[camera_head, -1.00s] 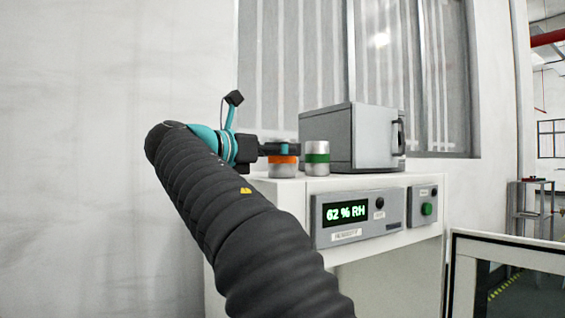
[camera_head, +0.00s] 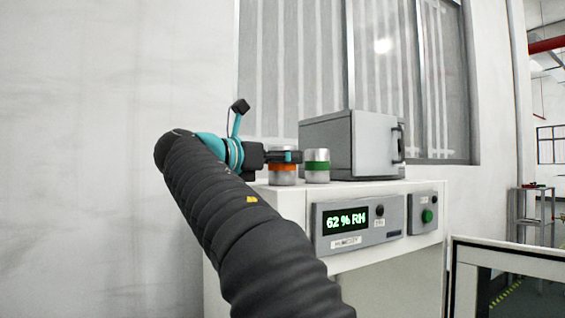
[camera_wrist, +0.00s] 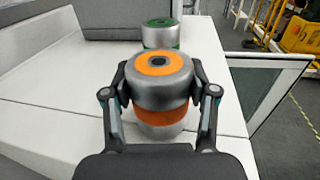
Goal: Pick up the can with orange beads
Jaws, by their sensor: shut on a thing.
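The can with the orange band (camera_head: 283,172) is a silver cylinder on the white cabinet top, and my gripper (camera_head: 288,157) is around its upper part. In the wrist view this can (camera_wrist: 160,92) has an orange ring on its lid and an orange band lower down. The fingers press on it from both sides, and it is upright. I cannot tell whether its base is clear of the surface. A similar can with a green band (camera_head: 317,167) stands apart to the right; in the wrist view it is behind (camera_wrist: 160,38).
A grey box-shaped unit (camera_head: 375,145) with a door stands just behind the cans. The white cabinet (camera_head: 375,275) has a humidity display (camera_head: 346,218) on its front. A framed glass panel (camera_head: 510,252) is at the right. The cabinet top beside the cans is clear in the wrist view.

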